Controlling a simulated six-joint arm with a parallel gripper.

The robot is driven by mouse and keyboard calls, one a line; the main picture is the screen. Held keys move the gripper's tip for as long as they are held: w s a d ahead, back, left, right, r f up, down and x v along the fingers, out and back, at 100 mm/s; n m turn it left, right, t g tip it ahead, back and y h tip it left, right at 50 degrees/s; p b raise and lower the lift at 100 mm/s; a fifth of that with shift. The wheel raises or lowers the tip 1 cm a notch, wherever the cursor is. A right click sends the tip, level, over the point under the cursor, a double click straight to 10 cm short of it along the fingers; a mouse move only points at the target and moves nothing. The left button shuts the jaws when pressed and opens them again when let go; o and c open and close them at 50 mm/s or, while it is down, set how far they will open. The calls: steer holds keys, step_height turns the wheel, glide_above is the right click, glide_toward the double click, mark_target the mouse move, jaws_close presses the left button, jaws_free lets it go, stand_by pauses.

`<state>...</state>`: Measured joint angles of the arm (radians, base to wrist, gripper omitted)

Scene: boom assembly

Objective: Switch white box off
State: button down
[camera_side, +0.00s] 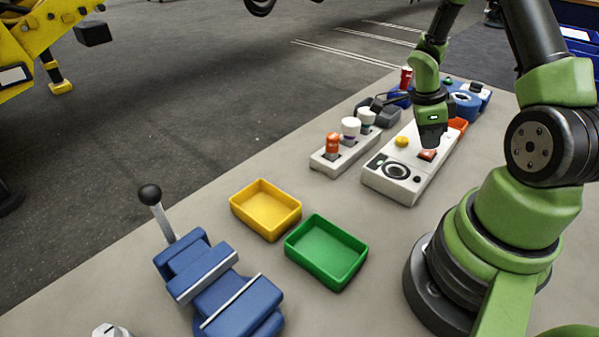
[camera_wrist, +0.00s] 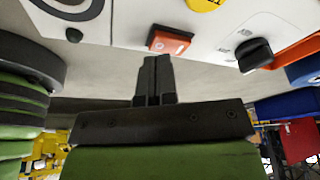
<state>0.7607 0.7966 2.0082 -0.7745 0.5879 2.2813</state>
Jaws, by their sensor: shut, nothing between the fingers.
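The white box (camera_side: 385,180) lies on the table in front of my arm. It has a round black-ringed dial (camera_side: 397,171), a yellow button (camera_side: 402,141) and a red rocker switch (camera_side: 427,155). In the wrist view, the red switch (camera_wrist: 169,41) sits just beyond my fingertips, with part of the yellow button (camera_wrist: 205,4) and a black knob (camera_wrist: 254,55) near it. My gripper (camera_side: 432,143) is shut and empty, pointing down over the box by the red switch. In the wrist view its fingers (camera_wrist: 155,62) are together. I cannot tell whether they touch the box.
A grey block with red and white knobs (camera_side: 340,160) stands left of the box. Yellow (camera_side: 266,208) and green (camera_side: 327,252) trays and a blue vise (camera_side: 215,275) lie nearer. Blue and red parts (camera_side: 463,105) crowd the far end.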

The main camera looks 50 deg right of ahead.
mark_target(424, 153)
steer(key=shift+f, duration=0.8)
steer(key=shift+r, duration=3.55)
steer(key=w+a+r+n+t, duration=0.3)
steer(key=w+a+r+n, duration=0.1)
steer(key=a+r+n, duration=0.35)
steer(key=s+a+r+n+t+y, duration=0.1)
steer(key=s+a+r+n+t, duration=0.2)
steer(key=a+n, duration=0.6)
steer(key=s+a+r+n+t+y, duration=0.2)
steer(key=s+a+r+n+t, duration=0.1)
steer(key=a+r+n, duration=0.5)
steer(key=shift+s+a+n+t+y, duration=0.25)
steer(key=shift+a+n+t+y, duration=0.1)
steer(key=shift+n+t, duration=0.3)
